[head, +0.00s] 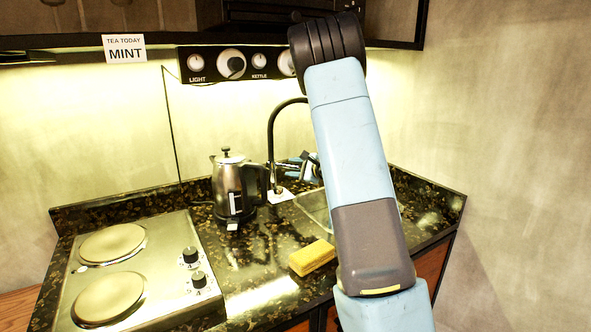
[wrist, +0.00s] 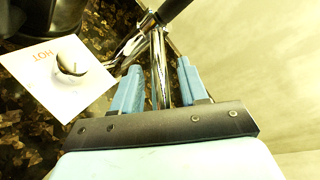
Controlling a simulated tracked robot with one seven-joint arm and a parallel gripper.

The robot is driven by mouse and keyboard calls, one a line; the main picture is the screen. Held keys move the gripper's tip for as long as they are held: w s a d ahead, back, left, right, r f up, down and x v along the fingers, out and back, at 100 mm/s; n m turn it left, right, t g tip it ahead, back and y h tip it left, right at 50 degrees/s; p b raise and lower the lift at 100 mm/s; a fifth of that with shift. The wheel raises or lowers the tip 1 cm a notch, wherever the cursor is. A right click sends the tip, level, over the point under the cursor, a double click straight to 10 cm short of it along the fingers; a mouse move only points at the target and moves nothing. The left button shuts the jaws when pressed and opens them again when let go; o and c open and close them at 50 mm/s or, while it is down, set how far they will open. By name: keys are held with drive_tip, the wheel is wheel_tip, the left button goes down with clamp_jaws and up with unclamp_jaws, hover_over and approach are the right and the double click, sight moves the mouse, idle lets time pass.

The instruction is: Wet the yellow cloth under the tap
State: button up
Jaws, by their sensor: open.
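The yellow cloth (head: 313,257) lies folded on the dark counter in front of the sink (head: 316,207). The black, arched tap (head: 271,135) stands at the back of the counter. My gripper (wrist: 158,75) is open; in the head view my arm partly hides it beside the tap. In the wrist view, a chrome rod (wrist: 156,65) belonging to the tap area shows between the two blue fingers, with gaps beside it. I cannot tell whether it is a lever or how deep it lies. No water is visible.
A steel kettle (head: 232,188) stands left of the tap. A white card marked HOT (wrist: 65,78) lies near the tap base. A two-plate hob (head: 150,300) fills the left counter. A control panel (head: 215,65) hangs above. Bare counter (head: 255,250) lies left of the cloth.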

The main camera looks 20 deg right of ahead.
drive_tip(key=v, duration=1.3)
drive_tip(key=shift+s, duration=0.3)
drive_tip(key=shift+d+r, duration=0.15)
drive_tip(key=s+a+r+n+g+y, duration=0.1)
drive_tip(key=s+a+r+n+g, duration=0.35)
drive_tip(key=s+a, duration=0.4)
drive_tip(key=s+a+r+n+g+y, duration=0.1)
drive_tip(key=s+a+r+n+g, duration=0.25)
drive_tip(key=s+a+n, duration=0.4)
drive_tip(key=s+a+r+n+h, duration=0.1)
drive_tip(key=s+n+h, duration=0.2)
drive_tip(key=s, duration=0.6)
drive_tip(key=s+a+r+n+h, duration=0.1)
drive_tip(key=s+n+h, duration=0.3)
drive_tip(key=s, duration=0.5)
drive_tip(key=shift+s+r+n+h, duration=0.25)
drive_tip(key=shift+r+n+h, duration=0.1)
drive_tip(key=shift+h, duration=0.65)
drive_tip(key=shift+a, duration=0.1)
